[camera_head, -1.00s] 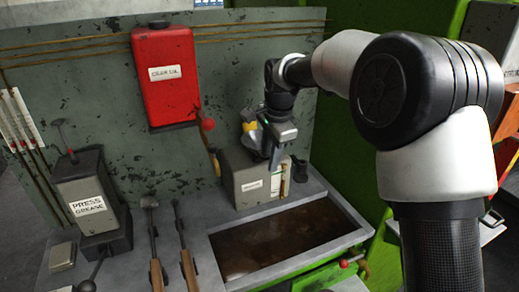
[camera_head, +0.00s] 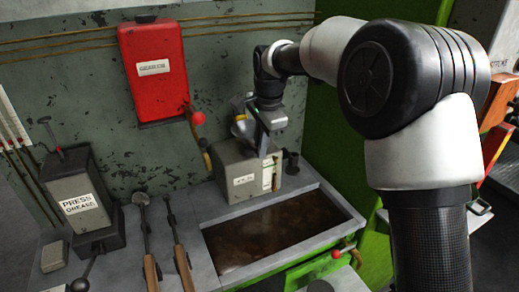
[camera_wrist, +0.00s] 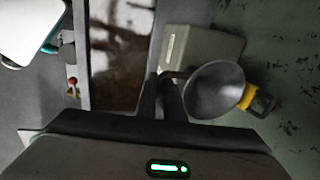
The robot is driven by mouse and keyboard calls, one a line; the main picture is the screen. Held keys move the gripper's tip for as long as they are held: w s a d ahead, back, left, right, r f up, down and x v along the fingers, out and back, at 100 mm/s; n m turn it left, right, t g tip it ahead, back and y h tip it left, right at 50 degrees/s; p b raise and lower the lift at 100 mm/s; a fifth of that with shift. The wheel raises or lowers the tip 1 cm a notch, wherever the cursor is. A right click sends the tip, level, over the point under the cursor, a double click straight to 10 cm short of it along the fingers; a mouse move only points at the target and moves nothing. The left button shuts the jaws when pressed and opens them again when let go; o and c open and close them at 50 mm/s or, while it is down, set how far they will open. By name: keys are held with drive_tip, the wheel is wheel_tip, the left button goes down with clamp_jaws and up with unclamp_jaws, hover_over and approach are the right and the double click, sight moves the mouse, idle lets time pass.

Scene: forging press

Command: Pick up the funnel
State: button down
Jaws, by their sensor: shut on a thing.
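The grey metal funnel (camera_wrist: 214,90) has a round open mouth and a yellow and black part on its right in the wrist view. In the head view the funnel (camera_head: 241,126) is small, just above the grey box (camera_head: 236,181) and partly hidden by my gripper (camera_head: 265,148). In the wrist view my gripper (camera_wrist: 166,90) is shut on the funnel's near side, beside its mouth. The exact contact is dark and hard to make out. I cannot tell whether the funnel touches the box.
A tray of dark liquid (camera_head: 214,240) lies in front of the box. A red tank (camera_head: 153,88) hangs on the wall behind, with a pipe and red knob.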

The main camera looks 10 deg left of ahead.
drive_tip(key=w+a+p+v, duration=0.1)
drive_tip(key=p+v, duration=0.1)
drive_tip(key=v, duration=0.4)
drive_tip(key=w+p+v, duration=0.1)
drive_tip(key=p+v, duration=0.1)
drive_tip(key=v, duration=0.4)
drive_tip(key=w+a+r+p+v, duration=0.1)
drive_tip(key=p+v, duration=0.1)
drive_tip(key=v, duration=0.5)
drive_tip(key=shift+a, duration=0.3)
